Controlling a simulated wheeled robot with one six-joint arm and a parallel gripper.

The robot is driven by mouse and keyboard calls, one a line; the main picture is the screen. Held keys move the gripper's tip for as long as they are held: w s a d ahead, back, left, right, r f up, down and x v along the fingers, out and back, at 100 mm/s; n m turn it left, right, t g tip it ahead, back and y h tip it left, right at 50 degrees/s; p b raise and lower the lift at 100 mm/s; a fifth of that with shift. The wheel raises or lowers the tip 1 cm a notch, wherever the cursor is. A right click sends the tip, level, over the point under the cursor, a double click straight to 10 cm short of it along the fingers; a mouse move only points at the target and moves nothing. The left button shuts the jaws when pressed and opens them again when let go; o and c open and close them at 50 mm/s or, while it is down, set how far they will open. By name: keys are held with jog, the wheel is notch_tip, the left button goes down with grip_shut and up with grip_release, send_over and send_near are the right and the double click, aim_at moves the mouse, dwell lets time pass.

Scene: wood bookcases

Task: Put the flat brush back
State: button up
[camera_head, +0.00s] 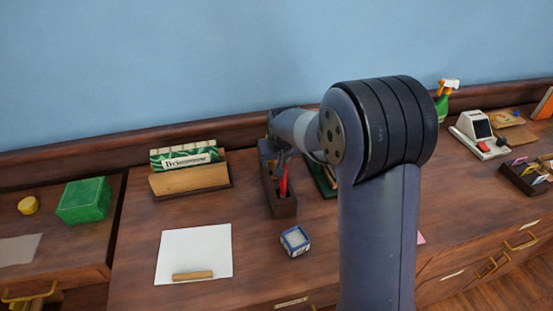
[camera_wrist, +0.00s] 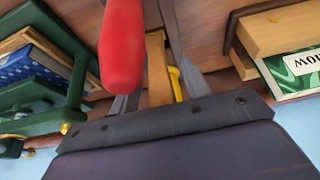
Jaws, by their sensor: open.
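My gripper (camera_head: 274,152) is over the narrow dark wooden holder (camera_head: 286,208) on the desk, pointing down into it. In the wrist view my gripper (camera_wrist: 160,88) has its grey fingers apart. A flat tan wooden strip (camera_wrist: 156,62) lies between them, with a slim yellow thing (camera_wrist: 176,84) beside it. I cannot tell whether the strip is the flat brush or whether a finger touches it. A red handle (camera_wrist: 122,45) rises close in front of the left finger; the red thing (camera_head: 284,182) also shows in the holder in the head view.
A wooden rack with green boxes (camera_head: 190,180) stands left of the holder. White paper (camera_head: 200,243) with a tan block (camera_head: 192,275) and a small blue-white box (camera_head: 295,240) lie in front. A green rack (camera_wrist: 60,95) holding books is close by in the wrist view.

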jog(key=shift+s+r, duration=0.15)
jog(key=shift+r, duration=0.45)
jog(key=v, duration=1.1)
jog(key=shift+r, duration=0.1)
